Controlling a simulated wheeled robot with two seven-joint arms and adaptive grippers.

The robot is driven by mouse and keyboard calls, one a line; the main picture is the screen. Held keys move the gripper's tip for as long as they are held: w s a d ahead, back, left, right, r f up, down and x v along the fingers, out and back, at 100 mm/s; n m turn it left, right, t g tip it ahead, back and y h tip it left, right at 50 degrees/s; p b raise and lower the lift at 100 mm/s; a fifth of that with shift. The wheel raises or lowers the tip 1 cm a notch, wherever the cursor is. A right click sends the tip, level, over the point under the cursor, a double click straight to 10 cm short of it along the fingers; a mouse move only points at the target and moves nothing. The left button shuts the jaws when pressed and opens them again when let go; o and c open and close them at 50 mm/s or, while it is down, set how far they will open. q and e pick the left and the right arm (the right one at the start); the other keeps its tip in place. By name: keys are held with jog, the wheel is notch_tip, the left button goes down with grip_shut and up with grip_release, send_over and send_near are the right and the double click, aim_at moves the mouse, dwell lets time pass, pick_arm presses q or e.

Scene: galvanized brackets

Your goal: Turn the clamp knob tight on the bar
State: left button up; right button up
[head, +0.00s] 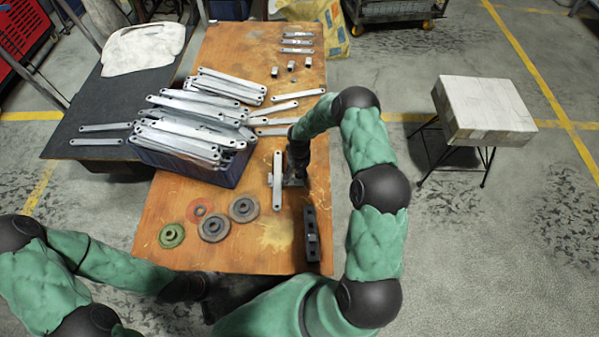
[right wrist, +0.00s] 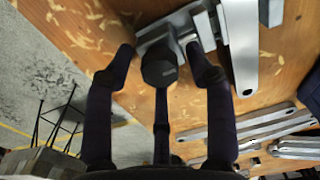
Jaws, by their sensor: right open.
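The black clamp knob (right wrist: 160,68) shows in the right wrist view, in front of a grey metal clamp (right wrist: 187,28). My right gripper (right wrist: 160,54) is open, with fingers on either side of the knob; I cannot tell whether they touch it. A pale flat bar (right wrist: 241,45) lies beside the clamp. In the head view the bar (head: 277,182) lies lengthwise on the wooden table, just left of my right gripper (head: 296,174), which hides the knob. My left gripper (head: 212,292) is low at the table's front edge, its fingers unclear.
A blue crate (head: 200,170) heaped with galvanized bars stands left of the clamp. Several round discs (head: 214,227) lie at the front left of the table. A dark slotted block (head: 312,235) lies in front of the clamp. Small blocks and bars lie farther back.

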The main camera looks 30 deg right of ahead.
jog(key=n, duration=0.6)
jog(key=shift+p, duration=0.35)
jog(key=n+p, duration=0.1)
jog(key=n, duration=0.5)
jog(key=c, duration=1.1)
